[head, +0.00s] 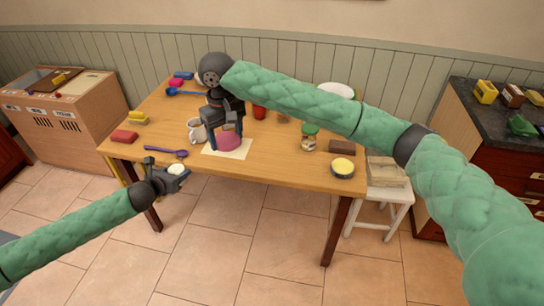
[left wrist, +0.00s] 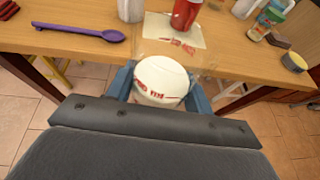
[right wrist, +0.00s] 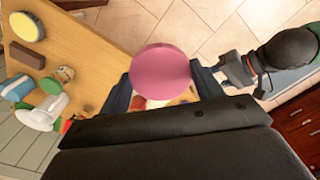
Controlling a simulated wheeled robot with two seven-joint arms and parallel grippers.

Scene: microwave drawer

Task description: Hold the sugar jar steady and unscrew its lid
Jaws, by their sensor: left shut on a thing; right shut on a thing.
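The sugar jar (left wrist: 162,80) looks white and round with red lettering too small to read. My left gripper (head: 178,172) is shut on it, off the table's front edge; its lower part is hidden. My right gripper (head: 228,134) is shut on a round pink lid (head: 229,142), over a pale paper mat (head: 240,153). The lid shows as a pink disc (right wrist: 160,70) between the fingers in the right wrist view. Lid and jar are well apart. A red thing (left wrist: 187,12) over the mat is cut off by the left wrist view's top edge.
On the wooden table (head: 275,172), a white mug (head: 196,130) and a purple spoon (head: 165,151) lie near the mat. A green-lidded jar (head: 309,138), a brown block (head: 341,147) and a yellow-topped tin (head: 343,168) are at right. A white stool (head: 390,190) stands beside the table.

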